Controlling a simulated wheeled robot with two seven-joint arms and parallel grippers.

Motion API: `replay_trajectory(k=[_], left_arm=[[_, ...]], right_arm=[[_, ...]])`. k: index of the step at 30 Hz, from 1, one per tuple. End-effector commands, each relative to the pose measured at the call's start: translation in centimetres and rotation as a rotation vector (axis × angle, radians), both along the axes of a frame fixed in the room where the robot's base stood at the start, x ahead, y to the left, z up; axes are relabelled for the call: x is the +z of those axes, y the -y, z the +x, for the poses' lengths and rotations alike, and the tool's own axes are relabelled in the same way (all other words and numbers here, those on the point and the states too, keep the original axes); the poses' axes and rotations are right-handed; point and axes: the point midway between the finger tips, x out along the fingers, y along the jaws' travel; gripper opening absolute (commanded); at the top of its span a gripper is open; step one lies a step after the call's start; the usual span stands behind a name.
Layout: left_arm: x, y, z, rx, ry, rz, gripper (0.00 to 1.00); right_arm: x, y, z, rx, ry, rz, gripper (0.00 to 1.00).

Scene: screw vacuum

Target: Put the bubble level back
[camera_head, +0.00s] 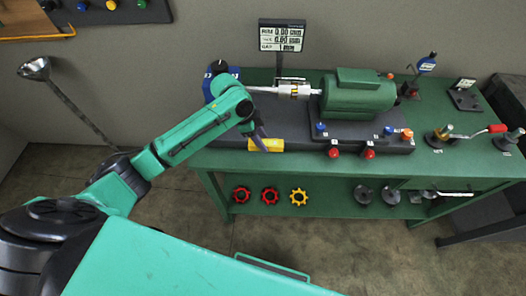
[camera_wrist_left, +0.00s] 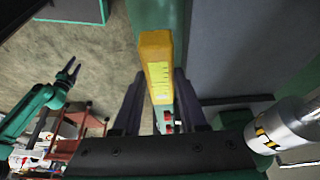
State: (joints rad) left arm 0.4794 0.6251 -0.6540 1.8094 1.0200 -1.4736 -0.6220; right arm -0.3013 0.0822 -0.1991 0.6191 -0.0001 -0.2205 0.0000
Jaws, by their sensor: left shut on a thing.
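The yellow bubble level (camera_head: 271,145) shows at the front left edge of the workbench, beside the dark base plate. My left gripper (camera_head: 260,140) is shut on it. In the left wrist view the level (camera_wrist_left: 157,62) sticks out between the two dark fingers of my left gripper (camera_wrist_left: 158,98), and its pale scale faces the camera. I cannot tell whether it touches the bench. My right gripper (camera_wrist_left: 70,72) shows small at the left of the wrist view, with its fingers apart and nothing between them.
A green motor (camera_head: 352,95) with a silver shaft (camera_head: 290,90) stands behind the level on the dark base plate (camera_head: 355,138). Red and blue knobs line its front. A display (camera_head: 282,36) stands at the back. Red and yellow wheels (camera_head: 270,195) lie on the lower shelf.

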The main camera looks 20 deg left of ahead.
Motion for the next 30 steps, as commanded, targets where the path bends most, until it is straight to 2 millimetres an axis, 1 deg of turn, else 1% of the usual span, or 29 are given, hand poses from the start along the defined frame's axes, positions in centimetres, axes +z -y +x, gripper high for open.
replay_trajectory(k=[1,3,7,9,11,13,18,19,27,30], left_arm=[[-1.2,0.1,0.0,0.001,-0.003,-0.001,0.00],[-2.7,0.1,0.0,0.001,-0.001,-0.001,0.00],[-4.5,0.1,0.0,0.001,0.000,-0.002,0.00],[-6.0,0.1,0.0,0.002,-0.003,-0.002,0.00],[-7.0,0.1,0.0,0.002,0.000,-0.001,0.00],[-7.6,0.1,0.0,0.002,0.002,-0.001,0.00],[-7.6,0.0,0.0,0.001,0.003,0.000,0.00],[-7.7,0.0,0.0,0.001,0.002,0.000,0.53],[-7.6,0.0,0.0,0.001,0.002,-0.001,0.54],[-7.2,-0.1,0.0,0.001,0.003,0.000,0.54]], right_arm=[[0.4,0.0,0.0,0.000,0.000,0.000,0.50],[0.4,0.0,0.0,0.000,0.000,0.000,0.50],[0.6,0.0,0.0,-0.001,0.001,0.000,0.50],[0.7,0.0,0.1,-0.001,0.001,0.000,0.50],[0.7,0.0,0.1,-0.001,0.001,0.000,0.50],[0.7,0.0,0.1,0.000,0.001,0.000,0.50],[0.7,-0.1,0.1,-0.001,0.002,0.001,0.50],[0.7,-0.2,0.1,-0.001,0.002,0.002,0.50],[0.7,-0.3,0.1,-0.001,0.002,0.005,0.50],[0.6,-0.3,0.1,-0.001,0.003,0.005,0.50]])
